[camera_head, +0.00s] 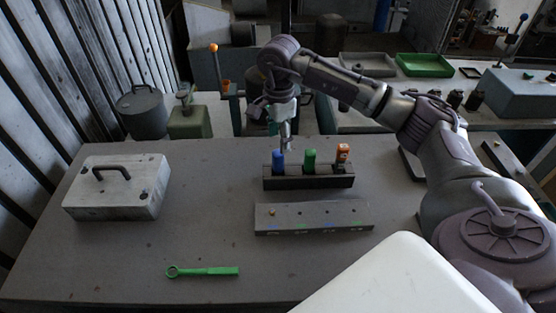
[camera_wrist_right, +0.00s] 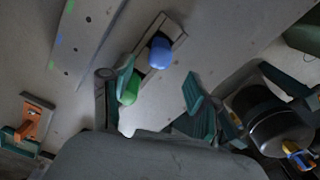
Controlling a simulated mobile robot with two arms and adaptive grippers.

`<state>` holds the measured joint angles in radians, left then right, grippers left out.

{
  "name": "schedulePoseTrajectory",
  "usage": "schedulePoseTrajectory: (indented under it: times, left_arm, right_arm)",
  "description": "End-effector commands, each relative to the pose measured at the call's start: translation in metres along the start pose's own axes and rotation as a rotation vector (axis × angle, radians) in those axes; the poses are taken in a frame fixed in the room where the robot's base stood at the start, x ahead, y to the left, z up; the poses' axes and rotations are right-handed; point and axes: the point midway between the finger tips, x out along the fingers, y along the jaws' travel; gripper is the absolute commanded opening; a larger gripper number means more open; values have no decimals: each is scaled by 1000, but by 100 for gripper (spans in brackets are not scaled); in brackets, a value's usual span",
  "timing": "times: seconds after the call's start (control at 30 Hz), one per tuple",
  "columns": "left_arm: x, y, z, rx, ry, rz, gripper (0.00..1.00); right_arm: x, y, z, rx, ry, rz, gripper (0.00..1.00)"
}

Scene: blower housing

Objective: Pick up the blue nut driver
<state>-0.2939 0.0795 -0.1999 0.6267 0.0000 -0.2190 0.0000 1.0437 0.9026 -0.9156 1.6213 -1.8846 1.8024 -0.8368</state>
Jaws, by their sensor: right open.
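The blue nut driver (camera_head: 278,160) stands handle up at the left end of a dark rack (camera_head: 318,183) on the table. Its rounded blue handle also shows from above in the right wrist view (camera_wrist_right: 160,53). My right gripper (camera_head: 287,147) is above and close to the blue handle, pointing down. In the right wrist view its teal fingers (camera_wrist_right: 160,86) are spread and empty, and the blue handle appears beyond the gap between them. I cannot tell whether the fingertips are level with the handle. My left gripper is not in view.
A green handle (camera_head: 309,159) and an orange one (camera_head: 343,154) stand in the same rack; the green one is close to a finger in the wrist view. A grey plate (camera_head: 314,218) lies in front, a green wrench (camera_head: 203,271) nearer, and a metal box (camera_head: 117,190) at left.

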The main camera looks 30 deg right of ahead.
Motion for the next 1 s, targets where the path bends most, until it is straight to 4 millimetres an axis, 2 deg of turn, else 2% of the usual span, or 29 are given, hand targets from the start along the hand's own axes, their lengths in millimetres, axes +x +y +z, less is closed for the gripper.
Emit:
schedulePoseTrajectory:
  times: [0.23, 0.37, 0.5, 0.77, 0.87, 1.0]
  left_arm:
    - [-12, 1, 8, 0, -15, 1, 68]
    - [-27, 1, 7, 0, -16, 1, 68]
    - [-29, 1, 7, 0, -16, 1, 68]
    - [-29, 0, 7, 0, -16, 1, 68]
    - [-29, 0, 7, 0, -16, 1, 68]
    - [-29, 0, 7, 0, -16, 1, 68]
  right_arm:
    - [18, 1, 1, 0, 0, 4, 60]
    - [37, 2, 3, -1, 1, 5, 60]
    - [56, 1, 3, 0, 0, 2, 60]
    - [61, 0, 3, -1, -1, -1, 60]
    - [61, 0, 3, -1, -1, -1, 47]
    - [60, 0, 3, -1, -1, -1, 24]
